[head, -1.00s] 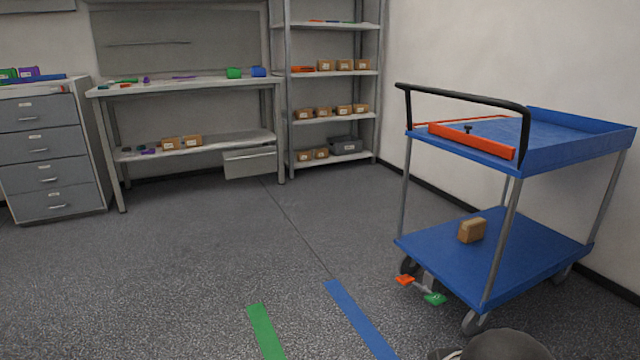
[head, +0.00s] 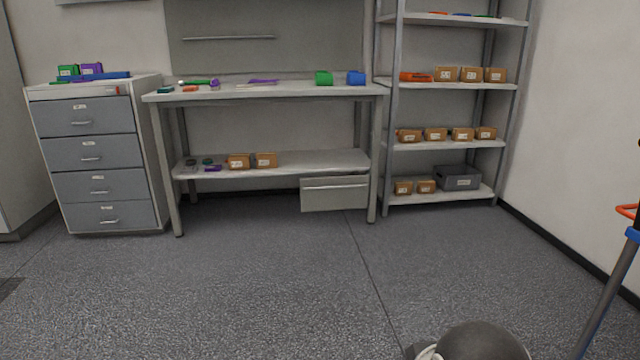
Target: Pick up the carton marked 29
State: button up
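Several small brown cartons with white labels stand on the metal shelf rack (head: 387,150) at the right: a row on the upper middle shelf (head: 470,74), a row on the shelf below (head: 435,134) and two on the bottom shelf (head: 403,187). Two more cartons (head: 239,161) sit on the workbench's lower shelf (head: 320,162). The label numbers are too small to read, so I cannot tell which carton is marked 29. A rounded dark part of my own body shows at the bottom edge. My gripper is not in view.
A grey drawer cabinet (head: 95,160) stands at the left, beside the workbench (head: 290,91) with coloured items on top. A grey bin (head: 458,177) is on the rack's bottom shelf. Part of the trolley (head: 608,290) shows at the right edge. The floor ahead is clear.

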aim_at(473, 75)
jog(key=i+z, duration=0.1)
jog(key=i, duration=0.4)
jog(key=i+z, duration=0.15)
jog(key=i, duration=0.35)
jog(key=i+j+z, duration=0.1)
jog(key=i, duration=0.4)
jog(key=i+j+z, duration=0.15)
jog(key=i, duration=0.35)
jog(key=i+l+z, duration=0.15)
jog(key=i+l, duration=0.25)
jog(key=i, duration=0.15)
jog(key=i+l+z, duration=0.15)
jog(key=i+l, duration=0.2)
jog(key=i, duration=0.2)
jog(key=i+l, duration=0.15)
jog(key=l, duration=0.15)
jog(key=i+l+z, duration=0.1)
jog(key=l, duration=0.2)
